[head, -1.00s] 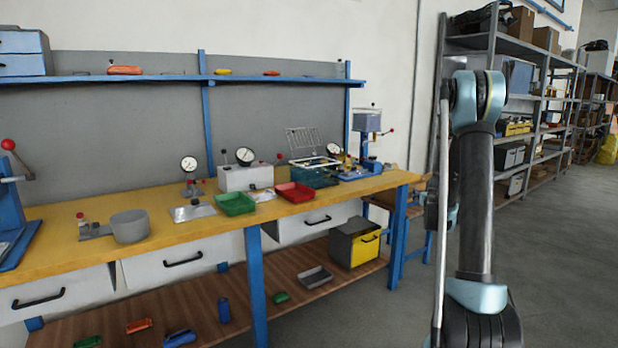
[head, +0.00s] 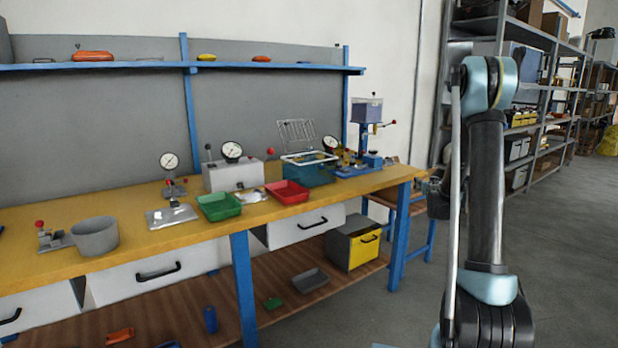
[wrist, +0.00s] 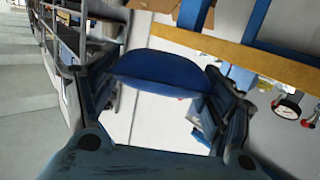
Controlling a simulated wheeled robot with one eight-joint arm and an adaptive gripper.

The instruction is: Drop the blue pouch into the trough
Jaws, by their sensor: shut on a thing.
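The blue pouch (wrist: 160,70) is held crosswise between the two fingers of my gripper (wrist: 162,88) in the wrist view. My gripper is shut on it, clear of the bench. In the head view my gripper (head: 438,195) is a dark shape mostly behind my arm, and the pouch cannot be made out there. A small grey open-topped container (head: 310,280) lies on the lower wooden shelf under the bench; it may be the trough, but I cannot be sure.
The yellow bench (head: 140,250) holds a grey pot (head: 95,236), a green tray (head: 218,206), a red tray (head: 287,191) and gauges. A yellow-and-grey box (head: 352,243) stands on the lower shelf's right end. A blue leg (head: 243,285) stands in front. Floor at right is clear.

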